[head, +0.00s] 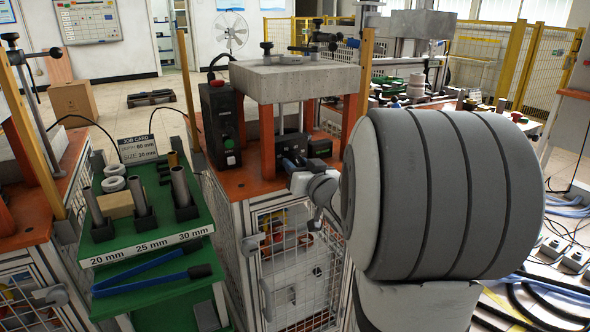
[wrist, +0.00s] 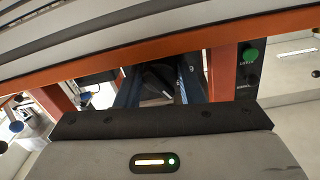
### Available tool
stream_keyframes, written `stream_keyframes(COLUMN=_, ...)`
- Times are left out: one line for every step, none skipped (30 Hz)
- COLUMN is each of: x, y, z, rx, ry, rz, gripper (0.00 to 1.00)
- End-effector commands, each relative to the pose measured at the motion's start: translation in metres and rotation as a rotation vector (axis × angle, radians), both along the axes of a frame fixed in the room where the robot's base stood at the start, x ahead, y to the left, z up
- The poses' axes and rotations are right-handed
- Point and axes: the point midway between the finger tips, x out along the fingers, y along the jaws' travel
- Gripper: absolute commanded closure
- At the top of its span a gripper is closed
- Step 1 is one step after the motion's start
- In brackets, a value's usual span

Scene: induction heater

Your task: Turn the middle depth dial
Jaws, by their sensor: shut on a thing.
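My gripper (head: 290,160) reaches under the grey slab of the central orange-topped machine, at a row of dark parts between the orange posts. In the wrist view my gripper (wrist: 160,84) has its two dark blue fingers on either side of a dark piece (wrist: 158,78), and is shut on it. This piece sits where the depth dial is, but the fingers and shadow hide most of it. I cannot read its setting, nor tell for sure from its markings that it is the middle dial. A black block (head: 319,147) stands just right of my gripper.
A black control box (head: 219,124) with red and green buttons stands left of the gripper. Orange posts (head: 267,142) and the grey slab (head: 293,80) close in the work space. A green tool cart (head: 150,235) with tubes and blue-handled tongs (head: 150,275) stands at left.

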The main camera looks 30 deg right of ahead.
Motion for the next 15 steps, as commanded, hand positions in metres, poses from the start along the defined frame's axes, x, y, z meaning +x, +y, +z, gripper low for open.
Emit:
stream_keyframes(x=0.0001, y=-0.0002, z=-0.0013, rx=-0.028, ry=-0.006, rz=0.000, gripper=0.88)
stream_keyframes(x=0.0001, y=-0.0002, z=-0.0016, rx=-0.046, ry=-0.007, rz=0.000, gripper=0.88)
stream_keyframes(x=0.0001, y=-0.0004, z=-0.0020, rx=-0.075, ry=-0.007, rz=-0.001, gripper=0.88)
stream_keyframes(x=0.0001, y=-0.0004, z=-0.0025, rx=-0.098, ry=-0.008, rz=-0.001, gripper=0.88)
stream_keyframes(x=0.0001, y=-0.0004, z=-0.0028, rx=-0.124, ry=-0.009, rz=0.000, gripper=0.88)
stream_keyframes(x=0.0001, y=-0.0005, z=-0.0031, rx=-0.158, ry=-0.011, rz=0.000, gripper=0.88)
stream_keyframes(x=0.0001, y=-0.0005, z=-0.0032, rx=-0.183, ry=-0.012, rz=0.000, gripper=0.88)
stream_keyframes(x=0.0001, y=-0.0007, z=-0.0032, rx=-0.209, ry=-0.012, rz=-0.001, gripper=0.88)
stream_keyframes(x=0.0001, y=-0.0010, z=-0.0028, rx=-0.244, ry=-0.014, rz=-0.001, gripper=0.88)
stream_keyframes(x=0.0001, y=-0.0010, z=-0.0027, rx=-0.270, ry=-0.015, rz=-0.002, gripper=0.88)
stream_keyframes(x=0.0001, y=-0.0010, z=-0.0026, rx=-0.296, ry=-0.017, rz=-0.001, gripper=0.88)
stream_keyframes(x=0.0001, y=-0.0010, z=-0.0027, rx=-0.330, ry=-0.018, rz=0.000, gripper=0.88)
stream_keyframes(x=0.0001, y=-0.0010, z=-0.0028, rx=-0.354, ry=-0.017, rz=0.000, gripper=0.88)
stream_keyframes(x=0.0001, y=-0.0011, z=-0.0028, rx=-0.378, ry=-0.018, rz=-0.001, gripper=0.88)
stream_keyframes(x=0.0002, y=-0.0013, z=-0.0026, rx=-0.410, ry=-0.019, rz=-0.001, gripper=0.88)
